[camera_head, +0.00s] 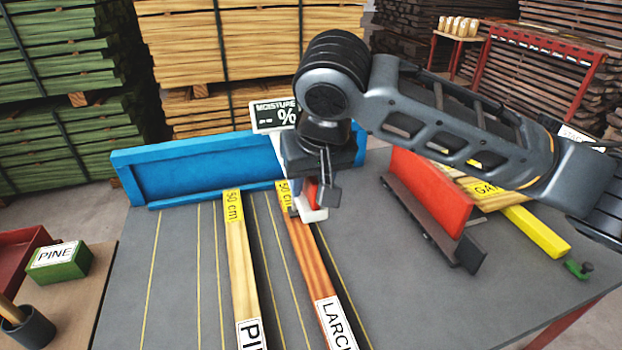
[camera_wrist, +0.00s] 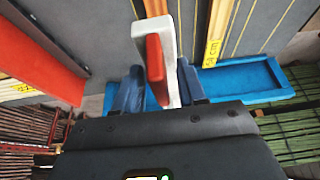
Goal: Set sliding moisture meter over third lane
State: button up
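The moisture meter has a white body with a red part (camera_wrist: 154,60) and stands over the larch plank, its white foot (camera_head: 312,214) low at the plank. My gripper (camera_head: 322,190) points down at it; in the wrist view the blue-grey fingers (camera_wrist: 160,88) flank the meter, with no clear gap on either side. The gripper appears shut on it. The larch plank (camera_head: 313,265) and, left of it, the pine plank (camera_head: 241,265) lie along the yellow-lined lanes of the grey table (camera_head: 180,290). A "MOISTURE %" display (camera_head: 275,115) stands behind my gripper, partly hidden.
A blue fence (camera_head: 205,168) closes the table's far end. A red upright plate (camera_head: 432,190) on a dark base and a yellow bar (camera_head: 537,232) are at right. A green pine block (camera_head: 60,262) sits on the left side table. The lanes left of the pine plank are clear.

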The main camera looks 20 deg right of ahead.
jog(key=v, duration=0.7)
jog(key=shift+s+r, duration=0.2)
jog(key=shift+r, duration=0.15)
